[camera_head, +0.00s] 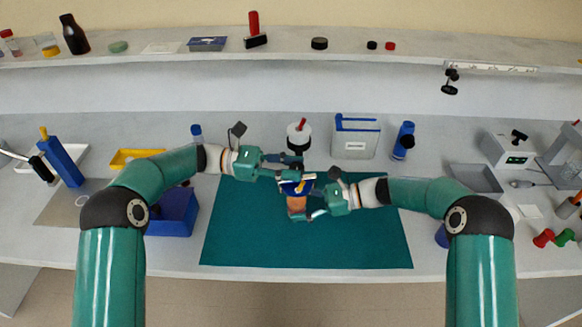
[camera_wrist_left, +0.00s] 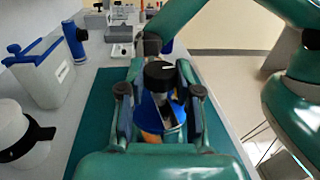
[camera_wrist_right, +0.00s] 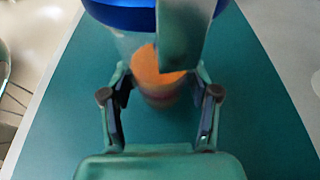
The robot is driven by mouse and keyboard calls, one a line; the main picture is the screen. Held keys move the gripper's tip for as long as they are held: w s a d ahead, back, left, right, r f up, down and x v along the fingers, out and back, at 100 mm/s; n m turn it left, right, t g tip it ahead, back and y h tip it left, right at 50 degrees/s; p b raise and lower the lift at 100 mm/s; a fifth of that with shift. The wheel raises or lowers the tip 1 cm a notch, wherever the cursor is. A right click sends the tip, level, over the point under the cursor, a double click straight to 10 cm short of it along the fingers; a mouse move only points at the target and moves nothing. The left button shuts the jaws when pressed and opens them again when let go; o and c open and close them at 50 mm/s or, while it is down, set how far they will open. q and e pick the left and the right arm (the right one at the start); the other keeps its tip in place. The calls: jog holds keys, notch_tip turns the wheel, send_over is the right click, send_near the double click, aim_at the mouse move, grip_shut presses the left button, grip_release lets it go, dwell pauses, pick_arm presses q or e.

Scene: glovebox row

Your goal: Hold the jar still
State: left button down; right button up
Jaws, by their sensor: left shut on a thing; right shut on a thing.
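The jar (camera_head: 297,203) is upright over the teal mat (camera_head: 250,240), with orange contents and a blue lid (camera_head: 289,188). In the right wrist view the clear jar (camera_wrist_right: 160,75) stands between the fingers of my right gripper (camera_wrist_right: 161,105), which is shut on its body; the lid (camera_wrist_right: 120,12) is at the top edge. My left gripper (camera_wrist_left: 160,108) is higher, its fingers on either side of the blue lid (camera_wrist_left: 172,112); it is shut at the lid. Its green finger partly covers the jar in the right wrist view. Whether the jar touches the mat is unclear.
Behind the mat stand a white container with a red tip (camera_head: 298,134), a white blue-topped caddy (camera_head: 355,138) and a blue bottle (camera_head: 404,140). A blue bin (camera_head: 174,213) is left of the mat. The mat's front half is clear.

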pick_arm(q)
jog(key=shift+w+m+g, duration=0.15)
jog(key=shift+m+g, duration=0.35)
jog(key=shift+g, duration=0.2)
jog(key=shift+w+m+g, duration=0.15)
jog(key=shift+m+g, duration=0.35)
jog(key=shift+g, duration=0.2)
jog(key=shift+s+m+g+y, duration=0.2)
jog(key=shift+m+g+y, duration=0.2)
jog(key=shift+g+y, duration=0.1)
jog(key=c, duration=0.8)
grip_release()
jog(key=shift+w+r+n+t+h, duration=0.1)
jog(key=shift+w+n+t+h, duration=0.05)
jog(key=shift+n+t+h, duration=0.2)
jog(key=shift+n+t, duration=0.55)
jog(key=shift+t, duration=0.3)
